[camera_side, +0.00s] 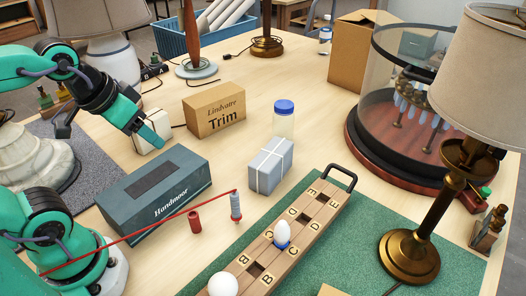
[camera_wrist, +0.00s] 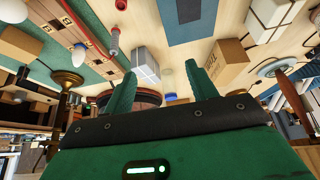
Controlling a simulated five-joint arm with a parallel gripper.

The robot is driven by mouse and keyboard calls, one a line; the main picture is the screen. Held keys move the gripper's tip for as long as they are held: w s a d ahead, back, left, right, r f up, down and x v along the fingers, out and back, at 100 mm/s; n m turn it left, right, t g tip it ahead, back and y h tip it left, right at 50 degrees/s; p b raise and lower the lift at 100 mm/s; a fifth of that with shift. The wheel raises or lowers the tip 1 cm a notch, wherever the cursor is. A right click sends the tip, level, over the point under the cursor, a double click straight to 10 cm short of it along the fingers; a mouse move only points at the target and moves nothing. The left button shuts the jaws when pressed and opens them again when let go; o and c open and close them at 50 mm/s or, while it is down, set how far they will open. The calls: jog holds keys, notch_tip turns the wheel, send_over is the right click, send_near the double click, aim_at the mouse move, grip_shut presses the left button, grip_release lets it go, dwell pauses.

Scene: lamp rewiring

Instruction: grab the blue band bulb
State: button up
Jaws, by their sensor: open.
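The blue band bulb (camera_side: 282,232) is a white, egg-shaped bulb with a blue ring at its base. It stands upright in the wooden rack (camera_side: 326,207), in the row marked C. In the wrist view the same bulb (camera_wrist: 78,57) shows at the upper left, beyond my fingers. My gripper (camera_wrist: 161,85) is open and nothing shows between its fingers. In the side view my gripper (camera_side: 150,134) is at the left, above the table and well apart from the bulb.
A round white bulb (camera_side: 222,284) is at the rack's near end. A brass lamp (camera_side: 410,255) stands right of the rack.

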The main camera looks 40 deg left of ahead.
jog(key=g, duration=0.5)
send_over(282, 233)
jog(key=w+a, duration=0.1)
jog(key=a, duration=0.1)
jog(key=f, duration=1.2)
jog(key=shift+w+d, duration=0.15)
jog(key=shift+d, duration=0.05)
jog(key=shift+d+f+g, duration=0.3)
jog(key=shift+d+f, duration=0.2)
jog(key=shift+f, duration=1.3)
jog(key=shift+a+f, duration=0.1)
jog(key=shift+f, duration=2.45)
